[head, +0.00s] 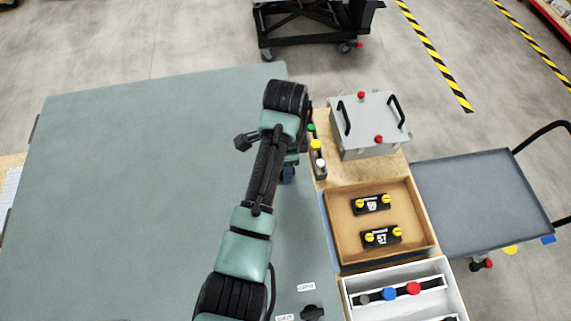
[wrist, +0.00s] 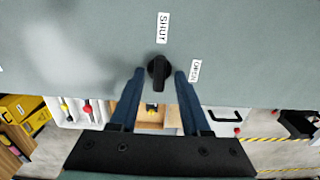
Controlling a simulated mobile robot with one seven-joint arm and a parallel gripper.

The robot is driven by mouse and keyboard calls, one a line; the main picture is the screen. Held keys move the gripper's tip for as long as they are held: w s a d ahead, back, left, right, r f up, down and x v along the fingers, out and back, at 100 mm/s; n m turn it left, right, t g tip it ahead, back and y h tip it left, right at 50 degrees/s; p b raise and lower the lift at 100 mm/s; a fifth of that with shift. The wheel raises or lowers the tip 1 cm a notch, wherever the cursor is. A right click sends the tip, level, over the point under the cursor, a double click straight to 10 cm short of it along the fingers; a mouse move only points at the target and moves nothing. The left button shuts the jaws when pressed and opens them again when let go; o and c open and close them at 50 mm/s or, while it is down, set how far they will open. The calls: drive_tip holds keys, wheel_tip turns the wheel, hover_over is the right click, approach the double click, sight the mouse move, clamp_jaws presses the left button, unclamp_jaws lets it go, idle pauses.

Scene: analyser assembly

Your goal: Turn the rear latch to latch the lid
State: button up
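The rear latch (wrist: 160,72) is a black knob on the grey-green lid panel (wrist: 80,45), seen in the wrist view. Its ridge runs roughly up and down in that picture. A SHUT label (wrist: 163,28) is above it and an OPEN label (wrist: 195,71) is to its right. My gripper (wrist: 159,76) is open, one blue finger on each side of the knob, with small gaps visible. In the head view the panel (head: 140,180) spreads left of my arm; my arm hides the rear latch. Another black latch (head: 312,312) with two labels is at the bottom edge.
To the right stand a wooden tray (head: 333,226) with two black modules, a white bin (head: 345,290) with coloured-capped parts, and a grey box (head: 365,147) with handles. A grey cart (head: 475,195) is farther right. The panel left of my arm is clear.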

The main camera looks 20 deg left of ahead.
drive_tip(key=shift+r, duration=0.1)
drive_tip(key=shift+r, duration=0.35)
wheel_tip(320, 180, up, 12)
drive_tip(key=p, duration=0.4)
idle(0.7)
